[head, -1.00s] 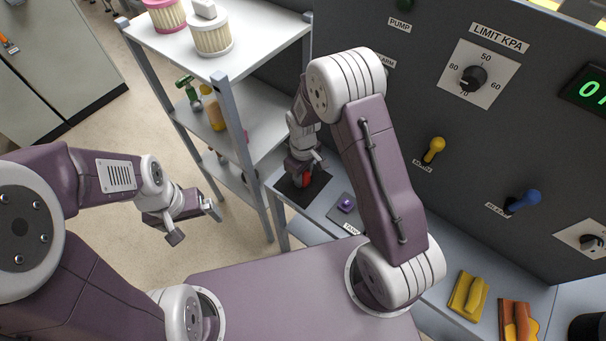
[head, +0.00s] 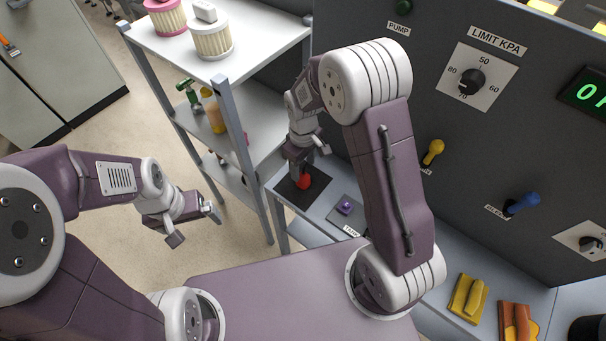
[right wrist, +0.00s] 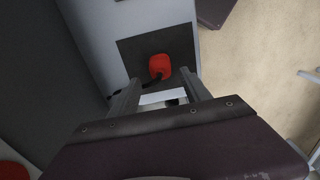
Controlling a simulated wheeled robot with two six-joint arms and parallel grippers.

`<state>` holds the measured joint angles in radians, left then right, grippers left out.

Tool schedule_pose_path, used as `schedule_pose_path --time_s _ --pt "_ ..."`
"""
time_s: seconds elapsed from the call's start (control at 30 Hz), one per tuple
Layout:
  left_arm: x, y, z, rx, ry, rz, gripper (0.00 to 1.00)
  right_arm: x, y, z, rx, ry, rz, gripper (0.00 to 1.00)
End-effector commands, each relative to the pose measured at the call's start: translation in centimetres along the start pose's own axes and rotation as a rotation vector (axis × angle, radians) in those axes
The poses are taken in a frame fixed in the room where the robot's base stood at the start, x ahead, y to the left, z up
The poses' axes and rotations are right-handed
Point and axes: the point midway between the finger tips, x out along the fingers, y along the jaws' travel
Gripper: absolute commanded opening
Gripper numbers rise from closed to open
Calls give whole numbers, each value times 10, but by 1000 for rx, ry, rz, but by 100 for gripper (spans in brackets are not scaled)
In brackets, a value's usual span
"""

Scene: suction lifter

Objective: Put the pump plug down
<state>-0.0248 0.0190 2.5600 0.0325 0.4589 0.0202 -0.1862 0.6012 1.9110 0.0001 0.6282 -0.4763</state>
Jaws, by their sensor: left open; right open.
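The red pump plug (head: 304,181) rests on a dark square mat (head: 290,191) on the grey bench. In the right wrist view the plug (right wrist: 160,66) sits on the mat (right wrist: 130,50), just beyond my fingertips, with a dark stub or cord at its lower left. My right gripper (head: 303,165) is above the plug; in the right wrist view its fingers (right wrist: 160,88) are spread and empty, apart from the plug. My left gripper (head: 192,225) is open and empty over the floor at the left.
A purple item (head: 345,207) sits on a grey plate beside the mat. The dark control panel (head: 440,110) with knobs and levers rises behind the bench. A shelf rack (head: 228,110) with filters and bottles stands left. Yellow (head: 467,297) and orange cloth-like items lie at the right.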

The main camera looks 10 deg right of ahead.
Motion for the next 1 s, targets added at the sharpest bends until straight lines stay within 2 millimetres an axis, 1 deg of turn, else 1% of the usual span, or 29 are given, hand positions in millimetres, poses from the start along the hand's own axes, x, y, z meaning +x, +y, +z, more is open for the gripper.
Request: schedule_pose_path --time_s 0.03,0.1,0.2,0.3,0.43,0.47,0.53,0.57,0.6,0.7,0.8,0.9,1.0 --pt "-1 0 0 0 0 0 94 -14 1 -1 0 5 3 56" --pt "-2 0 0 0 0 0 94 -28 0 -1 0 4 2 56" --pt "-2 0 0 0 0 0 94 -43 0 -1 0 2 1 56" --pt "-2 0 0 0 0 0 94 -51 0 0 0 0 0 56" --pt "-2 0 0 0 0 0 94 -53 0 1 3 -1 0 56" --pt "-2 0 0 0 0 0 94 -54 0 4 16 1 0 56" --pt "-2 0 0 0 0 0 94 -58 -2 21 98 13 3 56" --pt "-2 0 0 0 0 0 94 -60 -4 34 157 22 5 56" --pt "-2 0 0 0 0 0 94 -63 -7 52 246 37 8 56" --pt "-2 0 0 0 0 0 94 -65 -18 96 462 71 14 56" --pt "-2 0 0 0 0 0 94 -63 -29 126 614 96 17 56" --pt "-2 0 0 0 0 0 94 -62 -34 139 684 107 18 56" --pt "-2 0 0 0 0 0 94 -61 -35 140 691 107 17 56"
